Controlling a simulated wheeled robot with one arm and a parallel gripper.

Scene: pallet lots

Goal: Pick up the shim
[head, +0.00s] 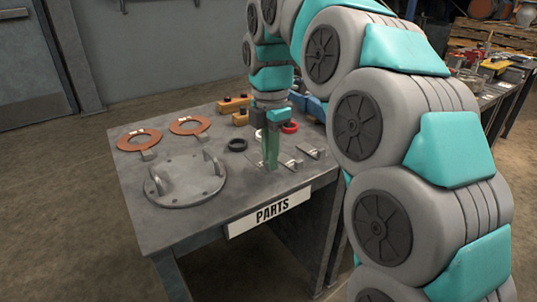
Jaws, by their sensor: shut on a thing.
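My gripper (271,164) points straight down over the front right part of the table, its green fingers close together. It is shut on a thin, flat metal piece, seemingly the shim (291,163), a pale grey strip showing just right of the fingertips. The fingers hide part of it, and I cannot tell whether it touches the tabletop.
The parts table (240,199) bears a round plate with two handles (186,181), copper rings (139,140) with metal tabs, a black ring (237,145), a red ring (289,127), another small metal piece (310,152) and yellow blocks (233,104). The front left corner is bare.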

